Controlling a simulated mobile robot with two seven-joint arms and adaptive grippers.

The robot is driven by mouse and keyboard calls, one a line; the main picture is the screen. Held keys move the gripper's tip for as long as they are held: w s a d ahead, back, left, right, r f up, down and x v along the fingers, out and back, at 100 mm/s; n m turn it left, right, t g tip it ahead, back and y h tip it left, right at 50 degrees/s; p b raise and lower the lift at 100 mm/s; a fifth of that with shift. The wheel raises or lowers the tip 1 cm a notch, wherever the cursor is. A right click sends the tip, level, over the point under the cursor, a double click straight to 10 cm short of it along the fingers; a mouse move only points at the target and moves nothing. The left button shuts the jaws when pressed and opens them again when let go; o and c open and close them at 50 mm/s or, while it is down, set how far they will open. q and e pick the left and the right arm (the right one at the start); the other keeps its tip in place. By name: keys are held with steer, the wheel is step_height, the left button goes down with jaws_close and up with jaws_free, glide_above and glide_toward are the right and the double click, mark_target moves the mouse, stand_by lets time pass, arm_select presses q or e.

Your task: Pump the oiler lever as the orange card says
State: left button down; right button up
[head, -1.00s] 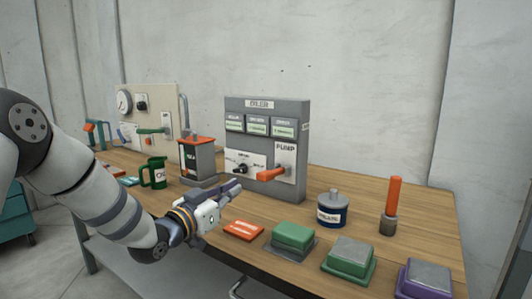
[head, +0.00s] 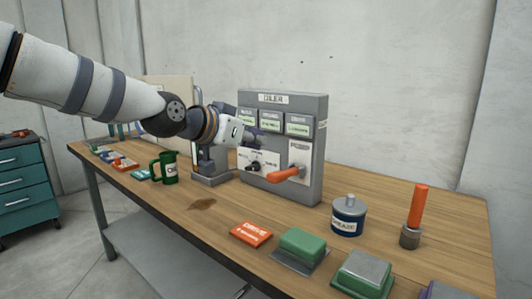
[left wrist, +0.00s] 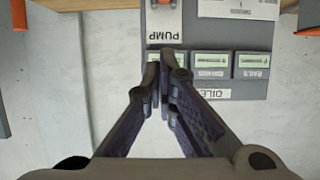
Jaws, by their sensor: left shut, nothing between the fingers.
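The grey oiler panel (head: 318,117) stands upright on the bench. Its orange pump lever (head: 285,175) sticks out from the plate at lower right, pointing left and slightly down. The orange card (head: 251,234) lies flat near the bench's front edge; its print is too small to read. My left gripper (head: 268,146) is shut and empty, in front of the panel's left part, above and left of the lever. In the left wrist view the closed fingertips (left wrist: 164,70) point at the panel, which appears upside down with its PUMP label (left wrist: 180,36). My right gripper is out of view.
A green mug (head: 164,168) stands left of the panel. A blue grease tin (head: 347,216) and an orange-handled tool (head: 417,210) stand to the right. Green blocks (head: 303,243) line the front edge. A dark stain (head: 201,203) marks the open wood before the panel.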

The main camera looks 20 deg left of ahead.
arm_select(q)
steer(key=b, duration=0.2)
glide_above(276, 175)
step_height(276, 175, down, 4)
steer(key=shift+f, duration=0.2)
step_height(276, 175, down, 2)
steer(key=shift+f, duration=0.6)
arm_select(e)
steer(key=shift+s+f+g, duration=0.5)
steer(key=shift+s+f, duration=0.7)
